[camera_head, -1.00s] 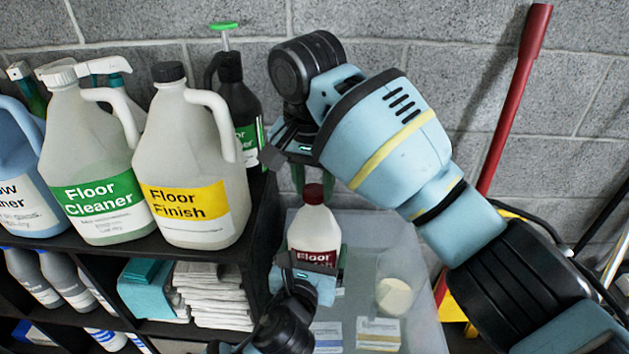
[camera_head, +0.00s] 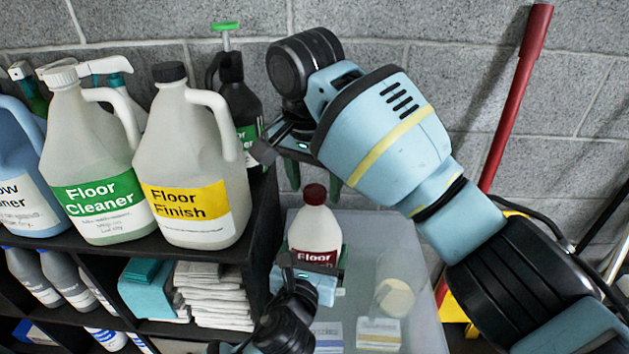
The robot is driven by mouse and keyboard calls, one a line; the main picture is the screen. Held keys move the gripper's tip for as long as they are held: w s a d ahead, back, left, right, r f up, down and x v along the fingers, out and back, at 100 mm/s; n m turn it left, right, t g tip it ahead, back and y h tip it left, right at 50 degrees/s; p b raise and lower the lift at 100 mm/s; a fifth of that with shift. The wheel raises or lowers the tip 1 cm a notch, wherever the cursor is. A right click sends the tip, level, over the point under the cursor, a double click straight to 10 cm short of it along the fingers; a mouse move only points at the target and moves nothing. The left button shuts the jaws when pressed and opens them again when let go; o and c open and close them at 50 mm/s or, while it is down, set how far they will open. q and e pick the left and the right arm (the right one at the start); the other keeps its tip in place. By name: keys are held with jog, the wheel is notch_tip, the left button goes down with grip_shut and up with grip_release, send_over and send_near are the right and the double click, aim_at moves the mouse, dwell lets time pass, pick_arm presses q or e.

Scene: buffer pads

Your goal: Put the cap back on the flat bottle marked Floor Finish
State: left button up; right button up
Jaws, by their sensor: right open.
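The white bottle (camera_head: 314,228) with a red label stands upright on the grey surface at center. Its label reads "Floor"; the lower word is mostly covered by my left gripper. A dark red cap (camera_head: 315,194) sits on its neck. My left gripper (camera_head: 312,268) is in front of the bottle, low down, with its fingers at the bottle's two sides, shut on it. My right gripper (camera_head: 313,180) is open and empty above the cap, its green fingertips apart from it. A large jug (camera_head: 196,160) with a yellow Floor Finish label and black cap stands on the shelf.
The black shelf (camera_head: 247,236) on the left holds a Floor Cleaner jug (camera_head: 92,160), a dark pump bottle (camera_head: 240,105) and folded cloths (camera_head: 212,295). A clear cup (camera_head: 395,295) stands right of the bottle. A red pole (camera_head: 515,100) leans at the wall.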

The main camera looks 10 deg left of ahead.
jog(key=shift+r, duration=2.1)
jog(key=shift+o, duration=0.2)
jog(key=o, duration=0.5)
jog(key=shift+a, duration=0.1)
jog(key=shift+r, duration=0.1)
